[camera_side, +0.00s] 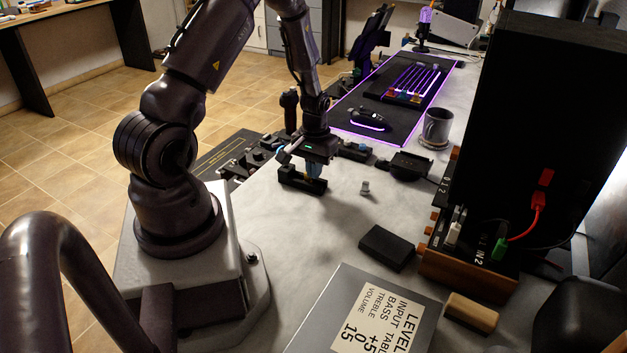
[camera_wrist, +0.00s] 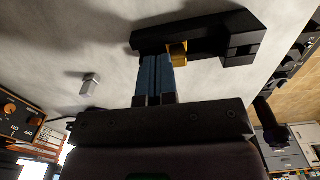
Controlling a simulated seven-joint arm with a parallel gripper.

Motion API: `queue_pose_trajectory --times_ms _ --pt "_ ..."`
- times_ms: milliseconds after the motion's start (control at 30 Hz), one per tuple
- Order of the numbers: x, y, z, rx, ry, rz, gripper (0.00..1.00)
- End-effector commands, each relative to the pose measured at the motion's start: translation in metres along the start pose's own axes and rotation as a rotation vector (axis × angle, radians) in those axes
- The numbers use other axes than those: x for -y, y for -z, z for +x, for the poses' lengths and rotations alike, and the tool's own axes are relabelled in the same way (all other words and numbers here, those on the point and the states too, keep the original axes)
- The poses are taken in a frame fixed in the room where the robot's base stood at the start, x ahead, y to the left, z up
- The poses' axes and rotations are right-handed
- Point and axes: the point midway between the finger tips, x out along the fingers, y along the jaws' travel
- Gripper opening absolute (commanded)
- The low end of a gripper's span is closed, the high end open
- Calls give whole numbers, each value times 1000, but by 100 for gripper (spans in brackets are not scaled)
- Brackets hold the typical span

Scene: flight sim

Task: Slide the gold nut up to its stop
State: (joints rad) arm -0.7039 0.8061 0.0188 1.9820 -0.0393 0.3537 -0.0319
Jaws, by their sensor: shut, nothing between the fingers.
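The gold nut (camera_wrist: 177,54) sits on a black block-shaped fixture (camera_wrist: 215,36) in the wrist view, between its long bar and a thicker stepped end block. In the side view the black fixture (camera_side: 290,178) stands on the light table below my gripper (camera_side: 311,172); the nut is hardly visible there. My gripper also shows in the wrist view (camera_wrist: 157,57), its two blue fingers shut together and empty. The fingertips are at the fixture, right beside the nut on its left; I cannot tell whether they touch it. The fingers hide the nut's lower left part.
A small metal knob (camera_side: 365,188) stands on the table to the right of the fixture. A row of black controls (camera_side: 262,152) lies behind. Bare table surrounds the knob.

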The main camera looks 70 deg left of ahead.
Motion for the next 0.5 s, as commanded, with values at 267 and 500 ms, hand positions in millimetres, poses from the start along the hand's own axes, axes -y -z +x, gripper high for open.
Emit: queue_pose_trajectory --times_ms 267,500 --pt "3 0 0 0 0 0 0" --pt "6 0 0 0 0 0 0"
